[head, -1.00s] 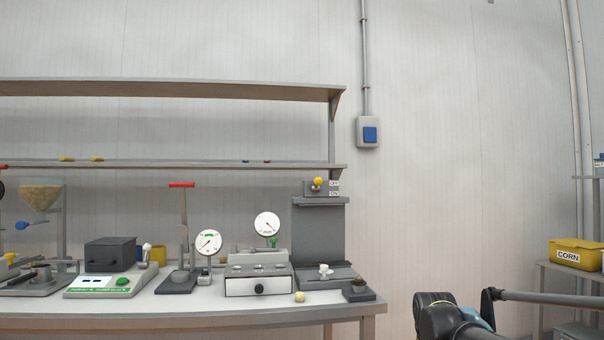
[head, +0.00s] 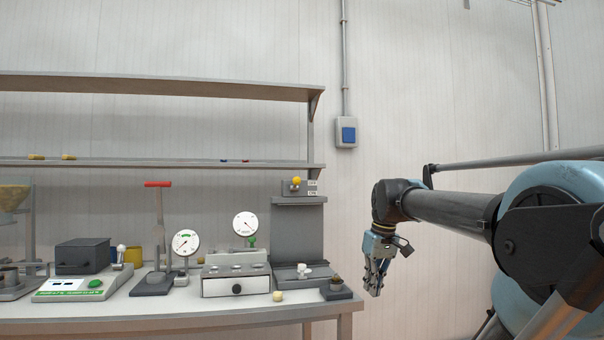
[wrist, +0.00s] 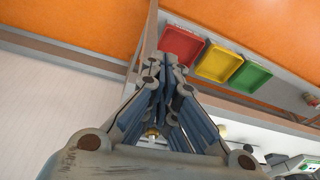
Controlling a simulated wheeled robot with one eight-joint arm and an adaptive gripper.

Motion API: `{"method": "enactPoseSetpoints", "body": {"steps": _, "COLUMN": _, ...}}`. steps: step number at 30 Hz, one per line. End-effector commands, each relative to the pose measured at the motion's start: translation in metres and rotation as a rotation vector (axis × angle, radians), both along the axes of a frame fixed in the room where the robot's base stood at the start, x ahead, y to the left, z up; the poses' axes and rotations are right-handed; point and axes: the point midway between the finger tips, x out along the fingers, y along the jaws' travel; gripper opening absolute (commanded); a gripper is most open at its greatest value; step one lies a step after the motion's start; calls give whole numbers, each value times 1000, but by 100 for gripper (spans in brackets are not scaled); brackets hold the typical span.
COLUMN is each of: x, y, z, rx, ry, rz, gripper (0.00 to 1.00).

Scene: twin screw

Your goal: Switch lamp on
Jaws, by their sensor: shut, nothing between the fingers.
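A grey wall box with a blue rocker switch (head: 348,135) hangs on the wall right of the shelves, below a vertical conduit. A small yellow-tipped lever switch (head: 296,181) with OFF and ON labels (head: 312,188) sits on the grey stand at the bench's right end. I cannot tell from the frames which one works the lamp, and no lamp is clearly seen. My gripper (head: 375,288) hangs pointing down, right of the bench end, apart from both switches and below them. It is shut and empty. Its converging fingers also show in the wrist view (wrist: 166,65).
The bench (head: 200,322) carries dial gauges (head: 245,224), a drawer box (head: 236,283) and a red-handled press (head: 158,184). A shelf edge (head: 200,163) runs above it. The wrist view shows red (wrist: 181,45), yellow (wrist: 218,63) and green (wrist: 250,77) trays. The wall between bench and arm is clear.

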Motion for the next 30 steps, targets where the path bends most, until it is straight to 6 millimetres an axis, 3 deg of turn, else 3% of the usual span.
{"method": "enactPoseSetpoints", "body": {"steps": 1, "x": 17, "y": 5, "z": 28, "rx": 9, "ry": -3, "rz": 47, "gripper": 0}}
{"method": "enactPoseSetpoints", "body": {"steps": 3, "x": 36, "y": 11, "z": 62, "rx": 21, "ry": -9, "rz": 117, "gripper": 0}}
{"method": "enactPoseSetpoints", "body": {"steps": 15, "x": 136, "y": 48, "z": 234, "rx": 93, "ry": -74, "rz": 515, "gripper": 0}}
{"method": "enactPoseSetpoints", "body": {"steps": 24, "x": 196, "y": 76, "z": 333, "rx": 147, "ry": -157, "rz": 806, "gripper": 0}}
{"method": "enactPoseSetpoints", "body": {"steps": 30, "x": 227, "y": 94, "z": 383, "rx": 181, "ry": -229, "rz": 998, "gripper": 0}}
